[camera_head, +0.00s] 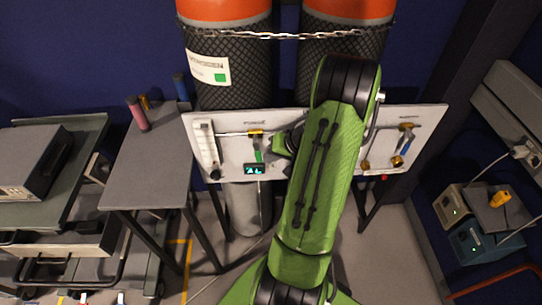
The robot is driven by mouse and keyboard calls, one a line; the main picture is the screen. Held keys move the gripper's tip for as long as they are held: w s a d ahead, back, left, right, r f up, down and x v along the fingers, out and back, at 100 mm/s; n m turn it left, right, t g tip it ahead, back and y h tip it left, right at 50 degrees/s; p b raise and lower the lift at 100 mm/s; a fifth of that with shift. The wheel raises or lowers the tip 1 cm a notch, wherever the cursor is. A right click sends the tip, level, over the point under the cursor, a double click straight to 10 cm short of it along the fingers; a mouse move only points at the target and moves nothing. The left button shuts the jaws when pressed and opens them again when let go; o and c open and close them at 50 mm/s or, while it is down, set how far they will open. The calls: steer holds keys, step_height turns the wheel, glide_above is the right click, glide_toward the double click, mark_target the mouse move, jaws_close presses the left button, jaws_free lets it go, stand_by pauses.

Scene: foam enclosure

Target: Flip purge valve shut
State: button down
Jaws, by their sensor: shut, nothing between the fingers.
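A pale panel (228,150) stands in front of two dark mesh-wrapped cylinders. On its left half, under a small label too blurred to read surely, a valve with a yellow body (256,131) sits on a horizontal pipe. Its green lever (258,150) hangs down, across the pipe. A second valve with a blue lever (406,138) and brass fittings sits on the panel's right side. My green arm reaches up across the panel's middle. Part of my wrist shows just right of the green lever, apart from it as far as I can see. My gripper's fingers are hidden behind the arm.
A flow tube (206,148) and a lit display (255,169) are on the panel's left. A chain (285,35) crosses the cylinders. A grey table (150,165) with red and blue handled items stands left. Instrument boxes (475,240) stand at right.

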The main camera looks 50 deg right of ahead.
steer(key=p+v, duration=0.4)
steer(key=v, duration=1.1)
steer(key=shift+s+r, duration=0.25)
steer(key=shift+r, duration=0.05)
steer(key=w+a+r+n+g+p, duration=0.1)
steer(key=w+a+r+n, duration=0.3)
steer(key=a, duration=0.4)
steer(key=w+a+r+n+g+p, duration=0.1)
steer(key=w+a+r+g+p, duration=0.1)
steer(key=w+a+r, duration=0.5)
steer(key=s+a+r+n+h+p, duration=0.1)
steer(key=s+a+r+n, duration=0.1)
steer(key=s+a, duration=0.4)
steer(key=s+a+r+n+t+p, duration=0.1)
steer(key=s+a+r+n, duration=0.2)
steer(key=a, duration=0.7)
steer(key=s+r, duration=0.1)
steer(key=s, duration=0.1)
steer(key=shift+s+a+h, duration=0.25)
steer(key=shift+s+h, duration=0.1)
steer(key=shift+h, duration=0.05)
steer(key=shift+r, duration=0.1)
